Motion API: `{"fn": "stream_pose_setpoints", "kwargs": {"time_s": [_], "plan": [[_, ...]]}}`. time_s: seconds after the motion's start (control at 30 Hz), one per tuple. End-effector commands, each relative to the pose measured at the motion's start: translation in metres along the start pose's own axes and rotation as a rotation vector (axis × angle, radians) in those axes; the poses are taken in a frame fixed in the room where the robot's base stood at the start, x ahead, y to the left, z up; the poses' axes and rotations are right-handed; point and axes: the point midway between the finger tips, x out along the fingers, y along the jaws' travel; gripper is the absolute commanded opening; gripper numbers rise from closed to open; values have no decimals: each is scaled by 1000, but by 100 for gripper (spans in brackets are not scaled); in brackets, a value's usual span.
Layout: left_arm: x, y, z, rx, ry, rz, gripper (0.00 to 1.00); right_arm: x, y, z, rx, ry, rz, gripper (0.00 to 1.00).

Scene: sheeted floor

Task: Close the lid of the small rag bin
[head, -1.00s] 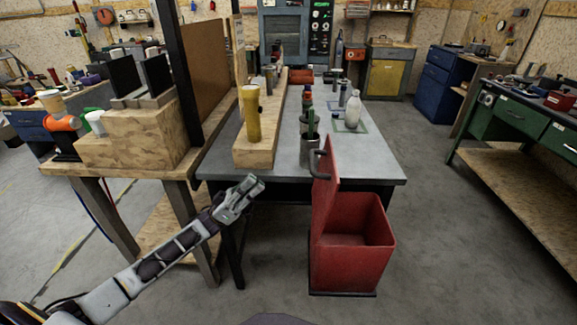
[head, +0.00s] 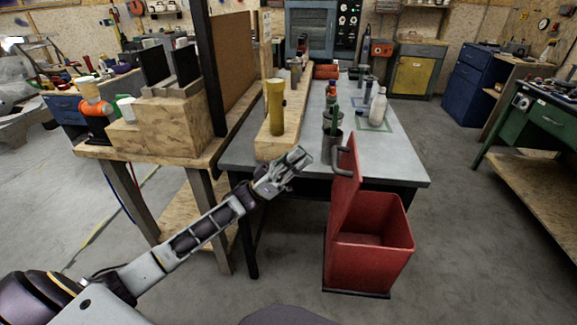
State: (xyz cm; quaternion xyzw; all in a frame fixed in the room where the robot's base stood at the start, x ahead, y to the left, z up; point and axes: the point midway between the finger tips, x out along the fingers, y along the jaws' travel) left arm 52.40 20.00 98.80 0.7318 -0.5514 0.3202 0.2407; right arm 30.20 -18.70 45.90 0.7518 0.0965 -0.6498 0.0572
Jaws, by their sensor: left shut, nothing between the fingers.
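The small red rag bin (head: 368,262) stands on the floor at the front right end of the grey table. Its lid (head: 344,197) stands upright on the bin's left side, with a dark handle (head: 343,161) near its top. The bin is open and its inside looks empty. My left gripper (head: 298,158) is shut and empty, to the left of the lid's upper part and apart from it in the picture. My right gripper is not in view.
The grey table (head: 395,160) behind the bin holds a white bottle (head: 377,107), a yellow cylinder (head: 276,107) on a wooden block and a dark cup (head: 332,147). A wooden bench (head: 95,152) stands at left. Floor right of the bin is clear.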

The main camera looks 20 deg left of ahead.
Motion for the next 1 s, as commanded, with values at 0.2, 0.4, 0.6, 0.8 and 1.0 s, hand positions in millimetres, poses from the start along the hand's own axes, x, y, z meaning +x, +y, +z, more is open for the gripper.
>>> {"fn": "stream_pose_setpoints", "kwargs": {"time_s": [0.2, 0.4, 0.6, 0.8, 1.0], "plan": [[17, 0, 18, 0, 1, -1, 0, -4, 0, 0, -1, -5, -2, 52], [26, 0, 27, -1, 1, 0, 0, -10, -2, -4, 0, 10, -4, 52], [27, 0, 29, 0, -1, -1, 0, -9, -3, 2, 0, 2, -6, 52], [27, 0, 29, 0, -1, -1, 0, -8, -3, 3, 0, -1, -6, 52], [28, 0, 29, 0, -3, -1, 0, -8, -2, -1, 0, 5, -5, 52]]}}
